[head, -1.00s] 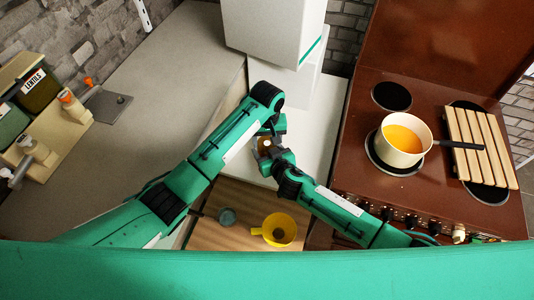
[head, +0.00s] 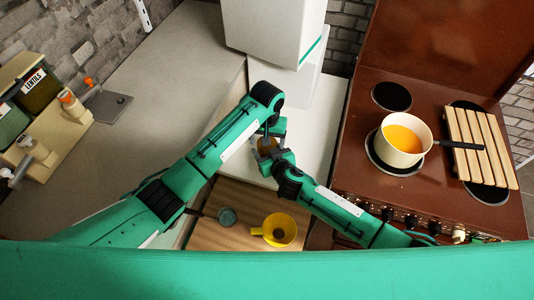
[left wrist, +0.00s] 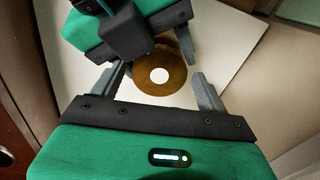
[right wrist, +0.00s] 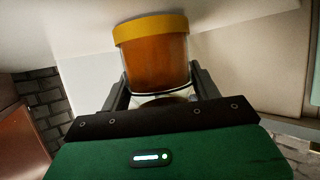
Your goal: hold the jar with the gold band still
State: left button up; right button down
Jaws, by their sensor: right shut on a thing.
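The jar with the gold band (right wrist: 152,62) is in my right gripper (right wrist: 162,88), whose fingers are shut on its sides in the right wrist view. It has an orange-brown body, a gold-yellow band at the end away from the gripper, and clear glass near the fingers. In the left wrist view the jar (left wrist: 177,77) shows end-on as a brown-gold ring around a white disc. My left gripper (left wrist: 162,90) is open, with a finger on each side of the jar and visible gaps. In the head view the jar (head: 267,146) is small and partly hidden between both grippers.
A yellow funnel-like cup (head: 280,230) and a grey-green round thing (head: 227,216) are on the wooden board below my arms. A pot of orange liquid (head: 402,140) stands on the brown stove, right. A wooden slatted rack (head: 478,147) lies beside it.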

pick_arm(q)
jog(key=shift+r, duration=2.25)
jog(key=shift+c, duration=0.2)
jog(key=shift+d+r+n, duration=0.25)
jog(key=shift+r+n, duration=0.45)
jog(key=shift+r, duration=0.15)
jog(key=shift+a+r+n, duration=0.25)
jog(key=shift+r+n, duration=0.65)
jog(key=shift+n, duration=0.1)
